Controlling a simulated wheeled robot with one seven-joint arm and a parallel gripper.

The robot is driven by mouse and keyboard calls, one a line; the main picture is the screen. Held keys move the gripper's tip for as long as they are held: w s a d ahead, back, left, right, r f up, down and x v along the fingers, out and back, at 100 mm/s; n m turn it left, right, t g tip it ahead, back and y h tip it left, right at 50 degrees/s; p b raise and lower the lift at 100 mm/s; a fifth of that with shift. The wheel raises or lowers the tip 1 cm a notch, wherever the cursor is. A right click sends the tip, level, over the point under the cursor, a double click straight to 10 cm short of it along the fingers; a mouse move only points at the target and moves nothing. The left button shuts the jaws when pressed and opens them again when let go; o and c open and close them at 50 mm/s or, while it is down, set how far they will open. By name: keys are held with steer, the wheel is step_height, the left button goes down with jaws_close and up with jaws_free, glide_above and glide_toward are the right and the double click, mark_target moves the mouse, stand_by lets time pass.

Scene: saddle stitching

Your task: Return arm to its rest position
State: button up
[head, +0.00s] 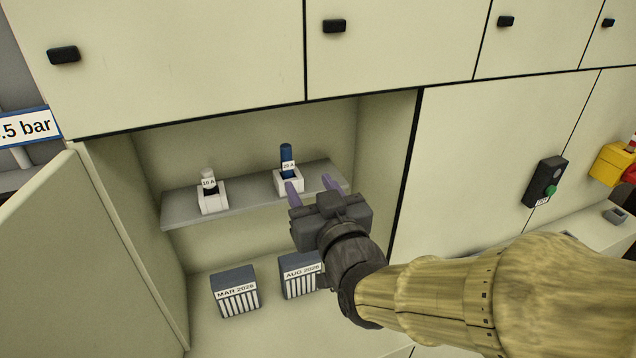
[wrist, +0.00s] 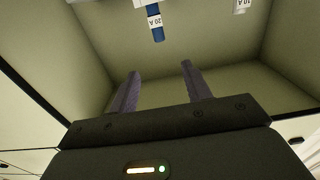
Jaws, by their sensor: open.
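My gripper (head: 318,185) is at the mouth of the open cabinet compartment, just in front of the shelf. Its two purple-grey fingers are spread apart with nothing between them. In the wrist view my gripper (wrist: 159,85) also shows open and empty. A blue fuse labelled 20 A (head: 287,155) stands upright in a white holder on the shelf, just beyond the fingers and apart from them. It also shows at the top of the wrist view (wrist: 157,22). My arm reaches in from the lower right of the head view.
A white fuse labelled 10 A (head: 209,182) stands in its holder on the grey shelf (head: 245,201). Two dark boxes, MAR 2026 (head: 235,291) and AUG 2026 (head: 300,275), sit below. The open door (head: 85,260) is left. A green-button box (head: 545,182) is right.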

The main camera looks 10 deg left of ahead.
stand_by(0.5)
steer(key=d+f+m+g+h, duration=0.4)
steer(key=d+f+g+h, duration=0.4)
steer(key=d+f, duration=1)
steer(key=s+d+f+m+g+h, duration=0.1)
steer(key=s+d+f+m+g, duration=0.1)
steer(key=s+d+f+g, duration=0.2)
steer(key=s+d, duration=0.3)
steer(key=shift+d+f+g, duration=0.25)
steer(key=shift+g, duration=0.15)
steer(key=shift+c, duration=0.9)
steer(key=shift+w, duration=0.1)
steer(key=shift+c, duration=0.5)
